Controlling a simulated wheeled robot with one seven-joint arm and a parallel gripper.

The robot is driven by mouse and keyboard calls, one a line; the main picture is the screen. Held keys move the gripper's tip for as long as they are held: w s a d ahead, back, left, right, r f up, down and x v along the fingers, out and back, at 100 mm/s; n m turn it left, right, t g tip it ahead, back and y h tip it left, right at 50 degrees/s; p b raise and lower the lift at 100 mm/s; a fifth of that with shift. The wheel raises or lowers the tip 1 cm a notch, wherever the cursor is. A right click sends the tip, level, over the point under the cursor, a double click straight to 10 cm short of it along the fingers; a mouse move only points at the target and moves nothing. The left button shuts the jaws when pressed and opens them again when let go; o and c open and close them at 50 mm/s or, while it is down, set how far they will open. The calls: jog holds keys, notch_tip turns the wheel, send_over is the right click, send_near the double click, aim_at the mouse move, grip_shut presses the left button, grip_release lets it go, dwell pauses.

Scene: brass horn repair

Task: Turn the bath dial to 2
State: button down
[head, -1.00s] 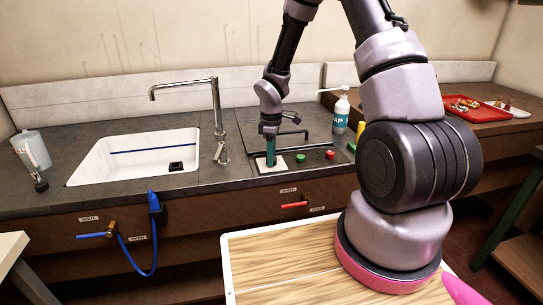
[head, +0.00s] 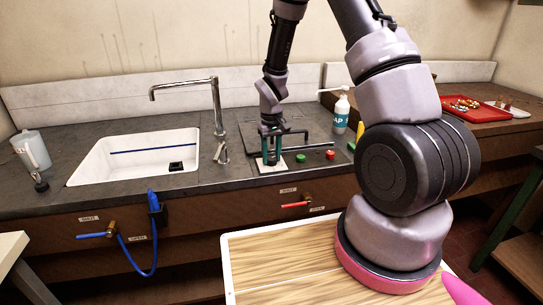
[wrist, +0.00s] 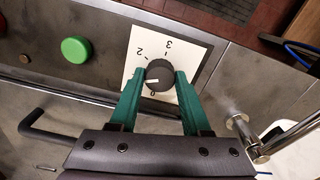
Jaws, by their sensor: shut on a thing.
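The bath dial (wrist: 161,74) is a round black knob with a white pointer mark, on a white plate (wrist: 196,52) with printed numbers. My gripper (wrist: 160,80) is shut on the dial, one green finger on each side. In the wrist view the pointer faces left, towards the left finger, between the 0 below and the 2 at upper left. The 3 shows above; no 1 can be seen. In the head view my gripper (head: 271,158) points down at the plate (head: 281,166), and its fingers hide the dial.
A green button (head: 300,158) and a red button (head: 330,155) are right of the plate. The sink (head: 130,158) and tall tap (head: 217,110) are to the left. A pump bottle (head: 341,112) stands behind. A dark bent bar (wrist: 45,122) runs close to my gripper.

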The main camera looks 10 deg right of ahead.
aim_at(271, 158)
jog(key=m, duration=0.5)
jog(key=shift+m, duration=0.3)
jog(key=m, duration=0.4)
jog(key=shift+m, duration=0.4)
jog(key=shift+c, duration=1.9)
grip_release()
notch_tip(271, 158, up, 11)
